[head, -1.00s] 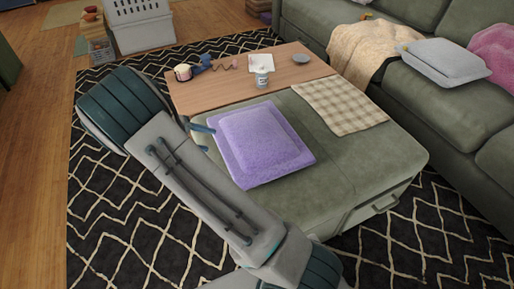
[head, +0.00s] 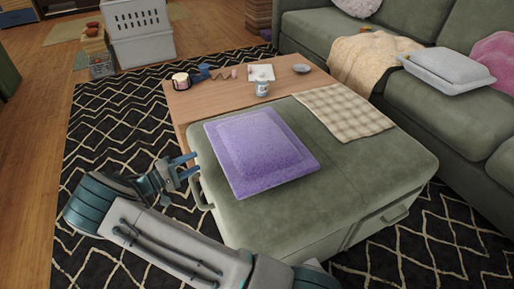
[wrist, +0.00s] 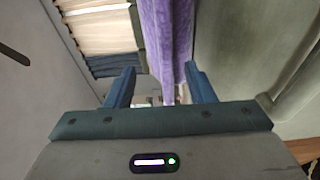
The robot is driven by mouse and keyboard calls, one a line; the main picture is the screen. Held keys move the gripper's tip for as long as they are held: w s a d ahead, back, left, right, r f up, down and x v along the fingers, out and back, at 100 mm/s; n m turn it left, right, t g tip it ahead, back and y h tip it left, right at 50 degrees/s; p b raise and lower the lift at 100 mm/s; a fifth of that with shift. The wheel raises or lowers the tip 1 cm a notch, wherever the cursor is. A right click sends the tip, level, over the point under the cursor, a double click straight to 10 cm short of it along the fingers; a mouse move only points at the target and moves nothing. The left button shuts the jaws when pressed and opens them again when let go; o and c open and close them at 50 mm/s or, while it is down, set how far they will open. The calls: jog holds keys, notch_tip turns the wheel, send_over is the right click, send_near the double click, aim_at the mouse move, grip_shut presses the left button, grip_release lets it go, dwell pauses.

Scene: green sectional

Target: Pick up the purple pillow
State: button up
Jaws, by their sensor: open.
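The purple pillow (head: 262,150) lies flat on top of the green ottoman (head: 345,190), at its left side. My gripper (head: 188,167) is open just left of the pillow, near the ottoman's left edge, with its fingers pointing toward the pillow. In the wrist view the pillow (wrist: 167,40) shows edge-on as a purple band ahead, between the lines of my two open fingers (wrist: 160,87). I cannot tell how far the pillow's edge reaches between the fingertips.
A checkered cloth (head: 343,112) lies on the ottoman behind the pillow. A wooden tabletop (head: 225,98) beyond holds a white cup (head: 262,88) and small items. A handle (head: 200,190) sticks out of the ottoman's left side by my gripper. A green sofa (head: 440,110) stands at right.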

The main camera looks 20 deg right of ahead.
jog(key=d, duration=0.2)
jog(key=d+b, duration=0.1)
jog(key=shift+w+d+f, duration=0.25)
jog(key=shift+w+d, duration=0.15)
jog(key=d, duration=0.2)
jog(key=w+d+b, duration=0.1)
jog(key=d, duration=0.1)
jog(key=shift+f, duration=0.2)
jog(key=shift+r, duration=0.1)
grip_shut()
